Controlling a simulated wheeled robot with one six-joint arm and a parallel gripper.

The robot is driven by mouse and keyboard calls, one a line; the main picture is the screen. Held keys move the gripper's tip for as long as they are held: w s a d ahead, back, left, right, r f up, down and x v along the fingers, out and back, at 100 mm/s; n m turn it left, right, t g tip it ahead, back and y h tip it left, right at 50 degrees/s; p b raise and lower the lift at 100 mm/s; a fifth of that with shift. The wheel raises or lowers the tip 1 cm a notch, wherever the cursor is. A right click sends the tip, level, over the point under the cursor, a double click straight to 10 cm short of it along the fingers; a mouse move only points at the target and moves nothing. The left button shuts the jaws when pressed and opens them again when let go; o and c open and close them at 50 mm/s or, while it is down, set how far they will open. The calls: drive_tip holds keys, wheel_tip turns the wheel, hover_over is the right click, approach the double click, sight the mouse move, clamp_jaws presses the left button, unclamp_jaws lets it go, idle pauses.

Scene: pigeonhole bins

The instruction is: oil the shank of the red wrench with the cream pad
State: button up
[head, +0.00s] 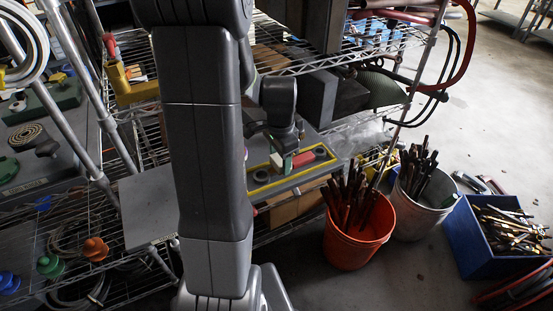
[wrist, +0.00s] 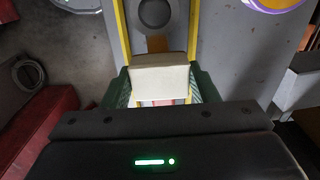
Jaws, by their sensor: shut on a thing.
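My gripper (wrist: 162,88) is shut on the cream pad (wrist: 160,78), a pale block held between two green fingers. In the head view the cream pad (head: 288,164) shows below my gripper, over a grey, yellow-edged board. A red piece (head: 304,160), which looks like part of the red wrench, lies just right of the pad. A pinkish-red strip (wrist: 166,102) shows between the fingers in the wrist view. Beyond the pad is a short brown piece (wrist: 157,44) leading to a grey ring (wrist: 155,12). The pad hides what is under it; I cannot tell whether it touches.
Another dark ring (head: 261,176) lies on the board to the left. Wire shelving stands behind and above. An orange bucket (head: 352,246), a white bucket (head: 425,208) and a blue crate (head: 481,262), all full of tools, stand on the floor to the right.

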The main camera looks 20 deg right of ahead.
drive_tip(key=shift+d, duration=0.3)
drive_tip(key=shift+a, duration=0.15)
drive_tip(key=shift+s+a, duration=0.1)
drive_tip(key=shift+a, duration=0.85)
drive_tip(key=shift+d, duration=1.1)
drive_tip(key=shift+a, duration=0.15)
